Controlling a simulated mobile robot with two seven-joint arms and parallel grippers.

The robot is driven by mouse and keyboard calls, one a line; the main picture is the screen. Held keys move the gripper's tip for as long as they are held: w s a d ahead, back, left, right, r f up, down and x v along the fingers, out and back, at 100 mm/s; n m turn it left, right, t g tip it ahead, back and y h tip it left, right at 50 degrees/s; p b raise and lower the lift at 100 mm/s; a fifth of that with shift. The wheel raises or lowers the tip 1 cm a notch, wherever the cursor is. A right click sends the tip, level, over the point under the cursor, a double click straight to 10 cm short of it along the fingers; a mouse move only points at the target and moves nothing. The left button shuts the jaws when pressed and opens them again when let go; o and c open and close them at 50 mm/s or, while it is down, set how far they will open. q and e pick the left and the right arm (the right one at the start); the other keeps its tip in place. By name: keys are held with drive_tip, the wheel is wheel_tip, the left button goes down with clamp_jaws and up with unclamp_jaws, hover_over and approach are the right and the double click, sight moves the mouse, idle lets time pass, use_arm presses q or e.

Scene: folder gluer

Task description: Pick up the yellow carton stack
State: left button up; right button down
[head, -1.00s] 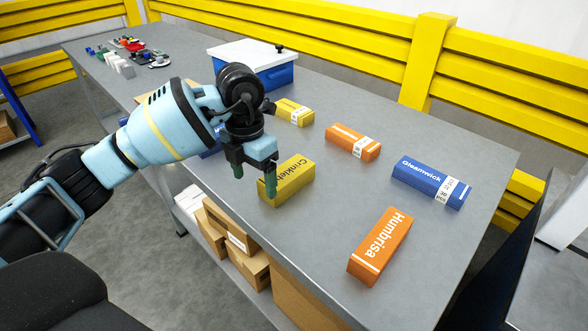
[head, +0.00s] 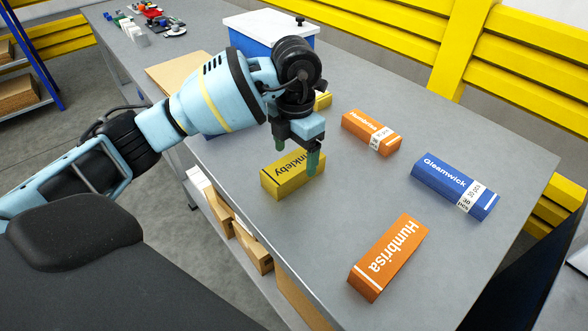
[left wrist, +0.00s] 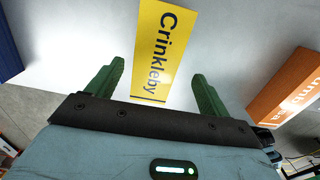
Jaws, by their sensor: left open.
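A yellow carton stack marked Crinkleby (head: 285,182) lies on the grey table near its front left edge. My left gripper (head: 294,150) is open above its far right part, and one finger hides part of its top. In the left wrist view, the yellow stack (left wrist: 155,50) shows between and beyond the two green fingers of the left gripper (left wrist: 158,75), with nothing held. A second yellow carton (head: 323,101) is mostly hidden behind my left wrist. My right gripper is not in view.
Orange cartons (head: 388,258) (head: 371,134) and a blue Gleamwick carton (head: 445,182) lie to the right on the table (head: 480,130). A blue box with a white lid (head: 270,32) stands behind. Cardboard boxes (head: 252,247) sit below the table edge.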

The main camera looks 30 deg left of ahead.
sight(294, 163)
use_arm(q)
drive_tip(key=shift+w+a+f, duration=0.1)
drive_tip(key=shift+a+f, duration=0.05)
drive_tip(key=shift+f, duration=1.1)
drive_tip(key=shift+w+a+f, duration=0.1)
drive_tip(key=shift+a+f, duration=0.05)
drive_tip(key=shift+f, duration=1.1)
drive_tip(key=shift+s, duration=0.1)
drive_tip(key=c, duration=1.2)
drive_tip(key=shift+r, duration=0.1)
drive_tip(key=shift+r, duration=0.8)
drive_tip(key=shift+s+d+r, duration=0.1)
drive_tip(key=shift+d+r, duration=0.05)
drive_tip(key=shift+r, duration=0.35)
drive_tip(key=shift+s+d+r, duration=0.1)
drive_tip(key=shift+r, duration=0.35)
drive_tip(key=s+d, duration=0.3)
drive_tip(key=s+d+r, duration=0.1)
drive_tip(key=s+d, duration=0.6)
drive_tip(key=d, duration=0.1)
drive_tip(key=shift+s+r, duration=0.15)
drive_tip(key=shift+s, duration=0.2)
